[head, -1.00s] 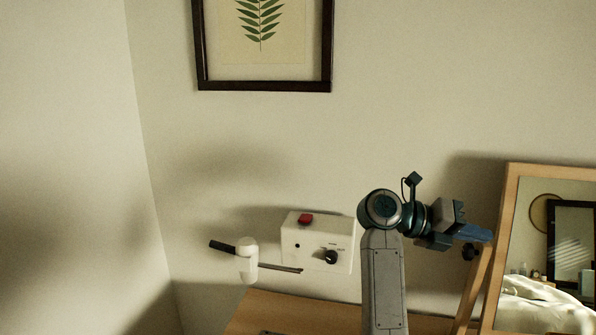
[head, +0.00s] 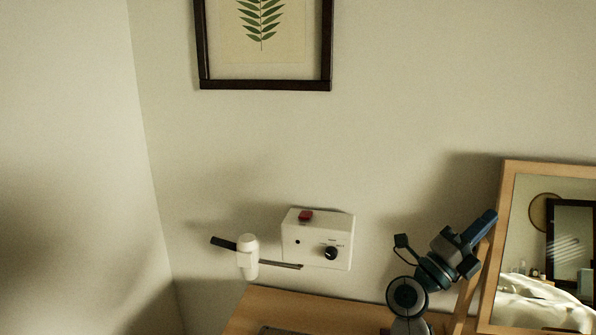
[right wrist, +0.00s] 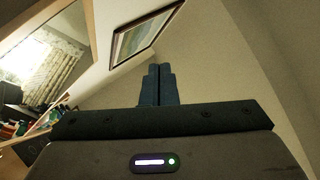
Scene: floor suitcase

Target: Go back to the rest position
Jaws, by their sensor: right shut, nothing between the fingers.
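My right gripper (head: 484,226) is at the lower right of the head view, in front of the wooden mirror frame's left edge. Its blue fingers point up and to the right. In the right wrist view the two fingers (right wrist: 159,84) lie together with nothing between them, so it is shut and empty. It touches nothing that I can make out. My left gripper is not in view.
A wood-framed mirror (head: 505,220) stands at the right, close to my right gripper. A white wall box (head: 318,240) with a red button and black knob is left of the arm. A wooden tabletop (head: 290,309) lies below.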

